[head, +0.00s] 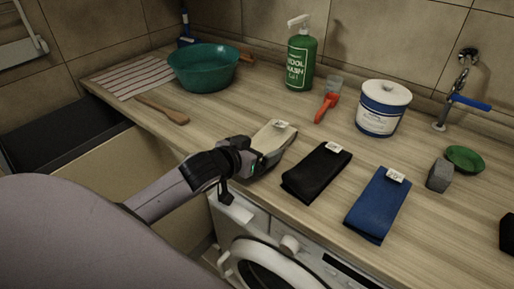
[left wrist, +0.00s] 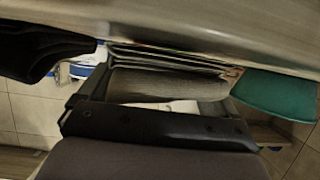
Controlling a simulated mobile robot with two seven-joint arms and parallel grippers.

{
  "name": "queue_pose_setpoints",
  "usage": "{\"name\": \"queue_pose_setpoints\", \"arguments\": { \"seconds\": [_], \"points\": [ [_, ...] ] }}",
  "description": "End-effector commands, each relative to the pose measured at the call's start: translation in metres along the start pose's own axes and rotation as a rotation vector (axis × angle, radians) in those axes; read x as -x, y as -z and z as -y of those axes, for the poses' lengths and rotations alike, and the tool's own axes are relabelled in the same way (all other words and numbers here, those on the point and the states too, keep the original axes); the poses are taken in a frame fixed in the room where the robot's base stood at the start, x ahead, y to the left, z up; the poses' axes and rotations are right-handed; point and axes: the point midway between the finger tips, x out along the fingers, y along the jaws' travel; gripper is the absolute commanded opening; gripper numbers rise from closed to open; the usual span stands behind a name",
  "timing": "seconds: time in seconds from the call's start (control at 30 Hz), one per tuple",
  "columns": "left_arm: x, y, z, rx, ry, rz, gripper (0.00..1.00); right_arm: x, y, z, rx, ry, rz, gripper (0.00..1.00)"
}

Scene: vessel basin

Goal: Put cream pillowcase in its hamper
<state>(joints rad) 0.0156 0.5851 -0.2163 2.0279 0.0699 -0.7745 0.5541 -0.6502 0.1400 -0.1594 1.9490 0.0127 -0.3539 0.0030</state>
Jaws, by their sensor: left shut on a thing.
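The cream pillowcase (head: 276,136) is a small folded cloth with a white label at the front edge of the wooden counter. My left gripper (head: 250,158) is shut on its near end. In the left wrist view the folded layers of the pillowcase (left wrist: 165,82) lie between the gripper's fingers. An open, cream-sided bin (head: 130,165) is below the counter at left, partly hidden by my arm; a dark one (head: 65,135) is beside it. I cannot tell which is the pillowcase's hamper. My right gripper is not in view.
A black folded cloth (head: 316,172) and a blue one (head: 377,205) lie to the right on the counter. A washing machine (head: 262,250) is below.

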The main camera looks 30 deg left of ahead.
Motion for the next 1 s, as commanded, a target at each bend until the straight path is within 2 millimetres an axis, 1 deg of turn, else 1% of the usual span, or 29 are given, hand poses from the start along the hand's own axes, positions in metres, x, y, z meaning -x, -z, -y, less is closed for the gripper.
{"name": "queue_pose_setpoints", "arguments": {
  "seconds": [0.23, 0.37, 0.4, 0.73, 0.87, 1.0],
  "points": [
    [0.000, 0.001, 0.000, -0.001, 0.000, -0.005, 0.52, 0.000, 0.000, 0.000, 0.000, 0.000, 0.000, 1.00],
    [-0.002, -0.003, 0.000, 0.000, 0.000, -0.004, 0.52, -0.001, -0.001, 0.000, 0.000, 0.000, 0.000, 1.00],
    [-0.002, -0.003, 0.000, 0.000, 0.000, -0.001, 1.00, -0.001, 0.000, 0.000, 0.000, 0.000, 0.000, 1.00],
    [-0.001, -0.004, 0.000, -0.001, 0.000, 0.000, 1.00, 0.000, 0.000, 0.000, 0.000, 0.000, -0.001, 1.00],
    [0.013, -0.005, 0.000, -0.001, -0.001, -0.001, 1.00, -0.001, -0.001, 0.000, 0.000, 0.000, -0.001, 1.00],
    [0.032, -0.006, 0.001, -0.001, -0.001, 0.000, 1.00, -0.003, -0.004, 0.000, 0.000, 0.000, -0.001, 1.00]
  ]
}}
